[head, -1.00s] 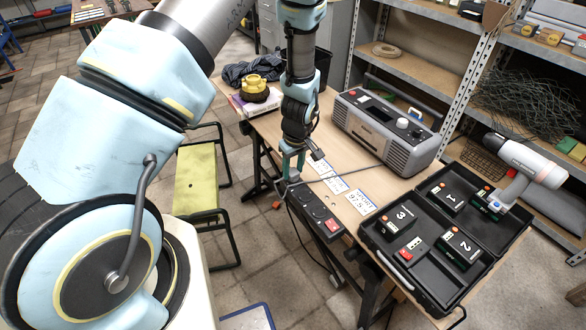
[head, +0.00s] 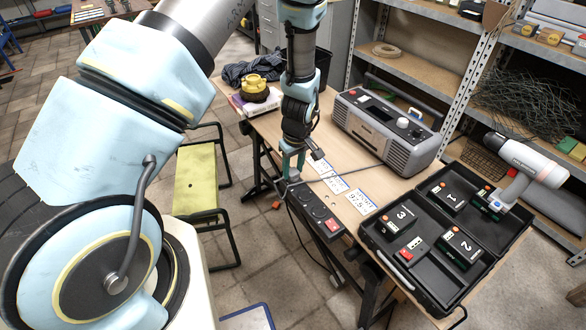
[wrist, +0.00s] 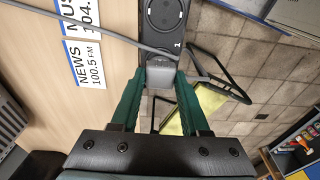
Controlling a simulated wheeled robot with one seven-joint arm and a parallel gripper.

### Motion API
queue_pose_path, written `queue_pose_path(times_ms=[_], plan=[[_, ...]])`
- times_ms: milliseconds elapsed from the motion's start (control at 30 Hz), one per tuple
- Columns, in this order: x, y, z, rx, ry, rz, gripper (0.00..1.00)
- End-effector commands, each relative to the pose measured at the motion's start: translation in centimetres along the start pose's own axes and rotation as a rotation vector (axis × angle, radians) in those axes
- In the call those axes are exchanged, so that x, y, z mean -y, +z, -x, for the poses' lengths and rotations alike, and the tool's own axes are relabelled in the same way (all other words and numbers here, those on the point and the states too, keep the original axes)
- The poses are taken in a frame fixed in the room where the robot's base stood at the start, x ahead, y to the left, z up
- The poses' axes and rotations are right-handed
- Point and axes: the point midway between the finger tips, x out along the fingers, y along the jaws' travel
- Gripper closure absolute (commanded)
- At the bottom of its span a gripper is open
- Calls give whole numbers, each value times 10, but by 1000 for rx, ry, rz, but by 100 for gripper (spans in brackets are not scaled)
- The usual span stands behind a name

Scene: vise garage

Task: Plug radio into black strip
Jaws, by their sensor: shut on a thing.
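The grey radio (head: 386,128) stands on the workbench, right of my gripper. Its grey cable (head: 352,173) runs across the bench to the plug; it also crosses the wrist view (wrist: 97,32). The black strip (head: 318,212) is at the bench's front edge, with round sockets and a red switch. In the wrist view, the strip (wrist: 164,18) runs up from the plug. My gripper (head: 292,172) is shut on the grey plug (wrist: 163,73), between its green fingers (wrist: 161,90). The plug is at the strip's far end in the head view. It hides what lies beneath, so I cannot tell whether it is seated.
White station labels (head: 331,178) lie on the bench behind the strip. An open black case (head: 377,240) with numbered batteries is at right, with a drill (head: 526,165) beside it. A yellow-seated stool (head: 197,180) stands on the floor at left. Shelves are behind.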

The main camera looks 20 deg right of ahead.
Motion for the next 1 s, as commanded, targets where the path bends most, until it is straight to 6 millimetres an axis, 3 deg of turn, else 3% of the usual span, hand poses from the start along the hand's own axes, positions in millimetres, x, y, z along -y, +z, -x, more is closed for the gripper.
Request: queue_pose_path(times_ms=[933, 967, 1000], plan=[[0, 2, -13, 0, 0, 1, 100], [0, 1, -12, 0, 0, 1, 53], [0, 1, -12, 0, 0, 1, 48]])
